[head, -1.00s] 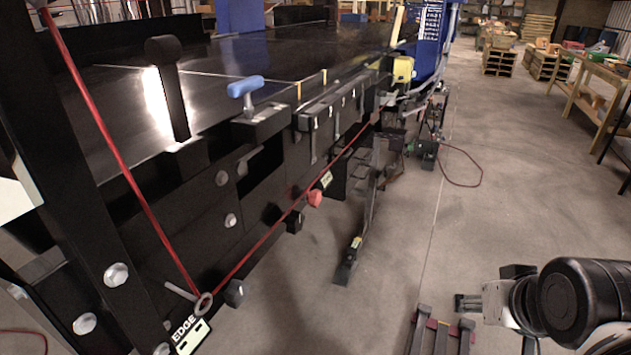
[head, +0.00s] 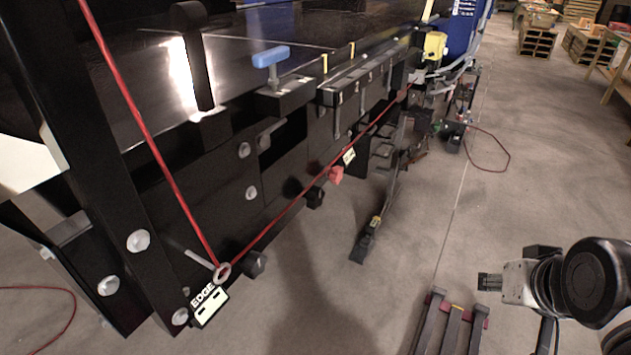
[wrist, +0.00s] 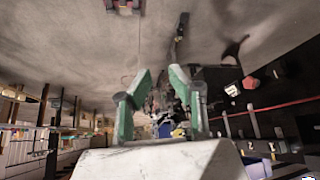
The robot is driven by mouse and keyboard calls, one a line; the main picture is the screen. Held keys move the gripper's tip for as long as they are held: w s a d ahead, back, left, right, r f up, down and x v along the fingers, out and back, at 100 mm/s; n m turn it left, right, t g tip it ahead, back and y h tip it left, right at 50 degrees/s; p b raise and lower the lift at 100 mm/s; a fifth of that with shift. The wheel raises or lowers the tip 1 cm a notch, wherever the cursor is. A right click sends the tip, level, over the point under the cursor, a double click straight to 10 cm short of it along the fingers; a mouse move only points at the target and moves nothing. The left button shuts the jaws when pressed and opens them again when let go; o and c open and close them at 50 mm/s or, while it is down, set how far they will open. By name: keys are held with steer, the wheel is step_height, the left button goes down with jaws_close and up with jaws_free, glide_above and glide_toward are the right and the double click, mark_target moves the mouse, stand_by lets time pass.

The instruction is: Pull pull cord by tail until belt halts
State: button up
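The red pull cord (head: 150,145) slants down from the upper left to a metal eye ring (head: 221,272). From there it runs along the conveyor's side toward a yellow box (head: 434,45). In the wrist view part of the cord (wrist: 270,107) shows at the right, away from my fingers. I cannot tell which part is its tail. The belt (head: 240,60) is dark and glossy; its motion cannot be judged. My gripper (head: 490,284) is at the lower right in the head view, well apart from the cord. In the wrist view my gripper (wrist: 160,77) has green-padded fingers spread with nothing held.
A red knob (head: 336,175) and a blue T-handle (head: 266,58) are on the conveyor's side. An EDGE label (head: 208,302) hangs by the ring. A dark support leg (head: 370,235) stands on the floor. Red cable lies on the floor at left (head: 40,290) and right (head: 508,160). The floor between conveyor and gripper is mostly clear.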

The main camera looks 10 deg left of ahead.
steer(key=shift+n+g+y, duration=0.4)
steer(key=shift+g, duration=0.3)
steer(key=w+a+r+p, duration=0.3)
steer(key=a+r+p, duration=0.1)
steer(key=r, duration=0.1)
steer(key=w+a+r+p, duration=0.2)
steer(key=shift+w+r, duration=0.2)
steer(key=shift+w, duration=0.15)
jaws_close()
steer(key=n+g+p, duration=0.2)
steer(key=g+p, duration=0.2)
steer(key=p, duration=1.4)
glide_toward(314, 181)
steer(key=shift+w+a+f, duration=0.2)
steer(key=shift+a+f, duration=0.05)
steer(key=shift+f, duration=0.1)
steer(key=shift+f, duration=0.15)
steer(key=shift+w+a+f+b, duration=0.15)
steer(key=shift+f+b, duration=0.7)
steer(key=shift+f, duration=0.8)
steer(key=shift+w+d+f+b, duration=0.15)
steer(key=shift+f+b, duration=0.7)
steer(key=shift+f, duration=0.85)
steer(key=shift+a, duration=0.1)
